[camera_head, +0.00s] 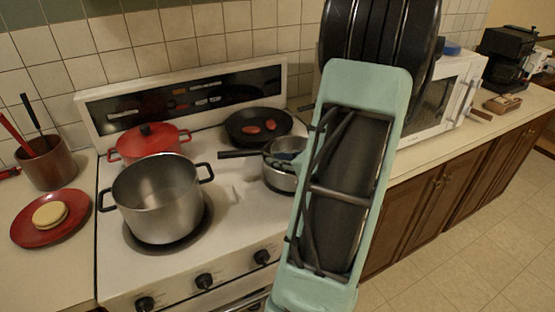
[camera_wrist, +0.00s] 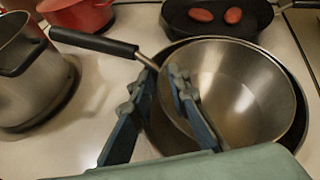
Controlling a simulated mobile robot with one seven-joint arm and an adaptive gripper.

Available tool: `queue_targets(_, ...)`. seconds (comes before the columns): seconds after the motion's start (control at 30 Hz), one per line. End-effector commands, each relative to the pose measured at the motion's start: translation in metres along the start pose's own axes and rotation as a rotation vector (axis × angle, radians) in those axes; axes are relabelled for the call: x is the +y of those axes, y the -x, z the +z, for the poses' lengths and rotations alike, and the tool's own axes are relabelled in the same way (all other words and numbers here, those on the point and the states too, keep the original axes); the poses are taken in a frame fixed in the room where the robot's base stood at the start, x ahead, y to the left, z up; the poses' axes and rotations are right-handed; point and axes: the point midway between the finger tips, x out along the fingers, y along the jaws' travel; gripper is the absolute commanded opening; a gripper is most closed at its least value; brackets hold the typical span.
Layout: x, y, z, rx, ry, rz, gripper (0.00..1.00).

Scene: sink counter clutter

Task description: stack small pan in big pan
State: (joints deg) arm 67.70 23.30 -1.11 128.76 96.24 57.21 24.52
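A small steel pan (camera_wrist: 240,85) with a black handle sits on the front right burner; it also shows in the head view (camera_head: 283,180), partly behind my arm. Its handle (camera_wrist: 95,43) points left. My gripper (camera_wrist: 163,76) is at the pan's left side, close to where the handle joins. One finger is outside the pan and the other inside, with the rim between them. The fingers are apart; contact with the wall is not clear. A larger black pan (camera_head: 238,117) stands on the back right burner with two red oval items (camera_wrist: 217,15) in it.
A large steel pot (camera_head: 160,200) stands on the front left burner, with a lidded red pot (camera_head: 150,142) behind it. A red plate (camera_head: 35,232) and a utensil crock (camera_head: 48,165) are on the left counter. A microwave (camera_head: 440,95) stands at the right.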

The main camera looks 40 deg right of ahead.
Motion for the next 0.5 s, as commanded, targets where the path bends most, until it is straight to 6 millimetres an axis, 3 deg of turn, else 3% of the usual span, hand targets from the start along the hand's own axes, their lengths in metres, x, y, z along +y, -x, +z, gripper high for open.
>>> queue_targets(0.4, -0.001, 0.008, 0.017, -0.002, 0.000, 0.002, 0.17)
queue_targets(0.5, -0.002, 0.032, 0.012, -0.001, 0.002, -0.004, 0.17)
